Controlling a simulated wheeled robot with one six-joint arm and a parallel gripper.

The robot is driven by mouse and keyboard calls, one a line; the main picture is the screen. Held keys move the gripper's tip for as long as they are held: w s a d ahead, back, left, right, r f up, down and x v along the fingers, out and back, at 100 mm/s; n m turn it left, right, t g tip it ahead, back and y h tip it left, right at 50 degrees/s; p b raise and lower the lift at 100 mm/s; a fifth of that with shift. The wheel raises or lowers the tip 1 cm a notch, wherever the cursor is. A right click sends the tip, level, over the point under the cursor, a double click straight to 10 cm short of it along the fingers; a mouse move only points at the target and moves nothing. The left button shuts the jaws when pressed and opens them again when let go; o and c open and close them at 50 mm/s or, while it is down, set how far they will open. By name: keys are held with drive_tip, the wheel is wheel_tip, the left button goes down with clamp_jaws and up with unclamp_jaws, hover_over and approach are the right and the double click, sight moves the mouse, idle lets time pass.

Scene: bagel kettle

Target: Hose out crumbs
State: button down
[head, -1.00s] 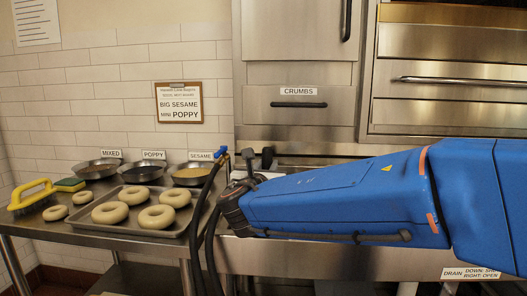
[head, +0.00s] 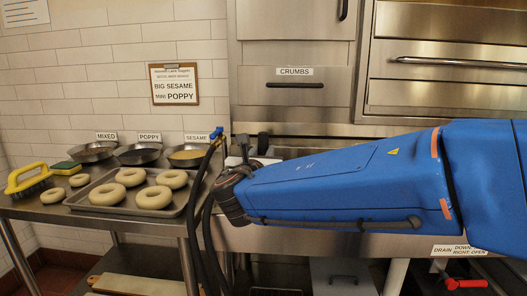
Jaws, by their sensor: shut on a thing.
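The crumbs drawer (head: 294,85) is closed in the steel front and has a dark bar handle. A black hose (head: 188,220) hangs from a blue-handled fitting (head: 217,133) at the end of the counter. A second run of it rises towards my wrist. My gripper (head: 253,149) is partly hidden beyond my blue arm, its dark tips in front of the steel unit below the drawer. It is shut, apparently on the hose end, but the grip itself is hidden. A red drain handle (head: 466,284) at the lower right lies level, pointing right, below its drain label (head: 459,250).
On the left counter, a tray (head: 92,208) holds several bagels. Behind it are mixed (head: 93,152), poppy (head: 138,156) and sesame (head: 188,157) bowls. A yellow-handled brush (head: 27,180) and a sponge (head: 67,167) lie left. My arm covers much of the middle right.

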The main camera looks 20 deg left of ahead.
drive_tip(key=shift+s+d, duration=0.85)
drive_tip(key=shift+s, duration=2.7)
drive_tip(key=shift+w+a, duration=0.35)
drive_tip(key=shift+w, duration=1.2)
drive_tip(key=shift+w+a, duration=0.4)
drive_tip(key=shift+w, duration=1.1)
drive_tip(key=shift+w+a, duration=0.35)
drive_tip(key=shift+w, duration=1.2)
drive_tip(key=shift+a, duration=0.1)
